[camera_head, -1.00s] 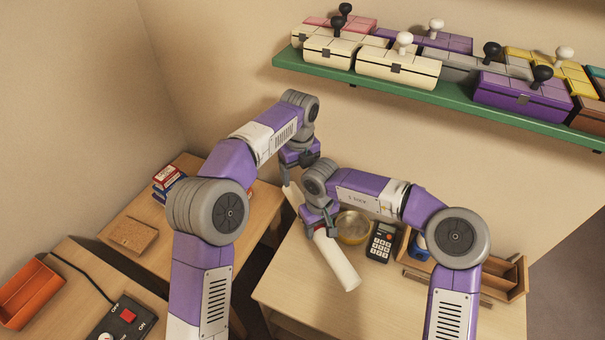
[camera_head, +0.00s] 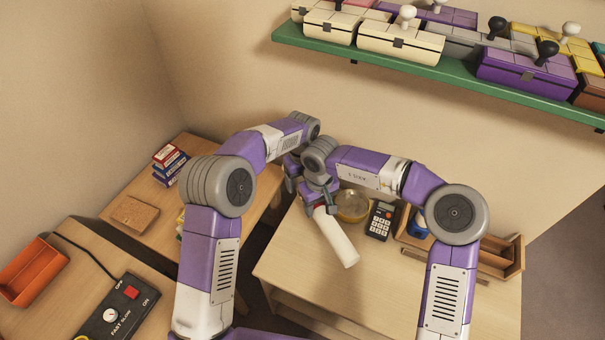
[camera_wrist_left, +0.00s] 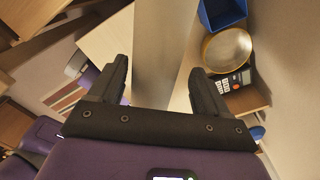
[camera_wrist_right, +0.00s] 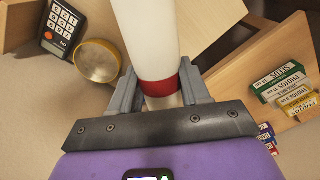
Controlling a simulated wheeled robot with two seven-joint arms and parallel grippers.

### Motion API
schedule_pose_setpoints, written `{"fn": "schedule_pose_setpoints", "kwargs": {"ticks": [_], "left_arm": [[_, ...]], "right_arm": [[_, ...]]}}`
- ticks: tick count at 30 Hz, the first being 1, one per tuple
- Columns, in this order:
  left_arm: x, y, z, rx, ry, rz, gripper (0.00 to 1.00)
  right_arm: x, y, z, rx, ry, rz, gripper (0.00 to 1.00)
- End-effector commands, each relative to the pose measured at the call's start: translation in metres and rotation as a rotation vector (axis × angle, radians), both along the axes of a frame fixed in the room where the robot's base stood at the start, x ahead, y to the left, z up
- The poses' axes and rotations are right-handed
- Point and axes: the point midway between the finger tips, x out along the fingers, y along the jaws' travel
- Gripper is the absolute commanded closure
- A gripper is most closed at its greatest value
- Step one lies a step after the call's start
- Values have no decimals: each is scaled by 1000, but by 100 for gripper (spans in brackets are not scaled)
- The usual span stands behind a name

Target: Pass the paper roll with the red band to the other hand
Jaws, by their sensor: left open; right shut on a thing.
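The white paper roll (camera_head: 336,238) slants down over the desk in the head view, held by my right gripper (camera_head: 319,205). In the right wrist view the right fingers (camera_wrist_right: 160,72) are shut on the roll (camera_wrist_right: 150,30), right by its red band (camera_wrist_right: 163,86). My left gripper (camera_head: 291,182) is close beside the right one, at the roll's upper end, which the grippers hide. In the left wrist view the roll (camera_wrist_left: 163,50) runs between the open left fingers (camera_wrist_left: 158,68), with space on both sides.
A yellowish bowl (camera_head: 352,205), a calculator (camera_head: 380,221) and a wooden organizer (camera_head: 503,262) stand on the desk (camera_head: 300,285) right of the roll. A green shelf (camera_head: 430,82) with boxes is above. Small boxes (camera_head: 170,160) lie on the left table.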

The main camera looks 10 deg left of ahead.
Motion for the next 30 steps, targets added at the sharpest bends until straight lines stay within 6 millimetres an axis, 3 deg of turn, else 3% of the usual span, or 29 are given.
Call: {"fn": "schedule_pose_setpoints", "kwargs": {"ticks": [7,18,20,21,26,30], "left_arm": [[0,0,-1,0,0,1,23],[0,-1,-1,-2,-1,0,78],[0,-1,-1,-2,-2,-1,84],[0,-1,0,-2,-3,-1,84],[0,-1,0,-2,-2,-1,84],[0,0,0,-2,-1,0,84]], "right_arm": [[0,0,0,0,0,0,84],[-1,1,0,2,0,4,84],[-1,2,1,3,0,5,84],[-1,2,1,4,0,5,47],[-1,2,1,3,0,4,24],[0,1,0,1,0,2,24]]}}
